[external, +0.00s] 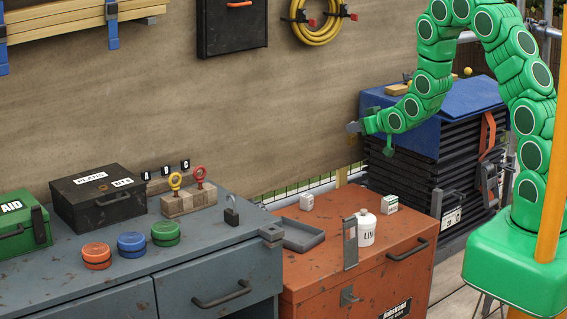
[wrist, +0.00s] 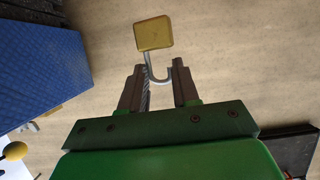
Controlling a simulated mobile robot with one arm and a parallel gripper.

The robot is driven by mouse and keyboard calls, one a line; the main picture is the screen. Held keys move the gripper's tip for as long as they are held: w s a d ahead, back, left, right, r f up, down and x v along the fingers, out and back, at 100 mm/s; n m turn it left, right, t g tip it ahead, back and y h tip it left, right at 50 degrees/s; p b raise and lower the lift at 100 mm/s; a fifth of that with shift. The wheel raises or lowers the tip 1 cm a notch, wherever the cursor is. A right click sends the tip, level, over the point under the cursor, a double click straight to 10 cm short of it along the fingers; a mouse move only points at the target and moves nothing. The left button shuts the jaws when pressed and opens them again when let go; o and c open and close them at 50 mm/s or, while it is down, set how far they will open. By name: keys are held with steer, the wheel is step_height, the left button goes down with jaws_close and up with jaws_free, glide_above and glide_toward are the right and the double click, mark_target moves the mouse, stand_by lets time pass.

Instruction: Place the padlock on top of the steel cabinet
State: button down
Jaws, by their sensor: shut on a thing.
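My gripper (external: 362,126) is raised in front of the plywood wall, left of the blue-covered stack. In the wrist view its two fingers (wrist: 159,78) are shut around the grey hooked shackle of a padlock. The blue-grey steel cabinet (external: 200,262) stands at the lower left, well away from my gripper.
The cabinet top also holds a black case (external: 100,200), coloured round tins (external: 131,245), a wooden block with rings (external: 188,200) and a green box (external: 22,225). The orange chest (external: 330,270) between bears a grey tray (external: 298,235), a white bottle (external: 366,230) and small boxes.

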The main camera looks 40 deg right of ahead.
steer(key=d+f, duration=0.5)
steer(key=f, duration=0.5)
steer(key=shift+w+d, duration=0.35)
steer(key=shift+w, duration=0.05)
steer(key=shift+f, duration=0.1)
steer(key=shift+f, duration=4.75)
steer(key=shift+f, duration=0.2)
steer(key=c, duration=0.8)
jaws_free()
